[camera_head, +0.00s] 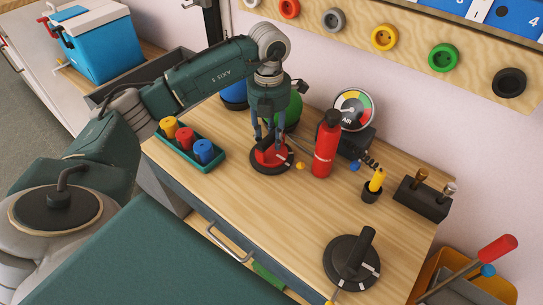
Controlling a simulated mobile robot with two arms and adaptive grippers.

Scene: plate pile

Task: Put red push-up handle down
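The red push-up handle (270,157) has a red grip on a round black base and is near the back middle of the wooden table. My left gripper (271,146) points straight down over it, with its fingers at the red grip and seemingly closed around it. The base looks level and at the tabletop; I cannot tell whether it touches the wood. A second, all-black handle on a round base (345,272) is at the front right of the table. My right gripper is not in view.
A red bottle (326,146) stands just right of the handle, before an air gauge (354,108). A green tray (178,145) with coloured cylinders lies to the left. A yellow item in a black cup (373,190) stands further right. The table's front middle (265,215) is clear.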

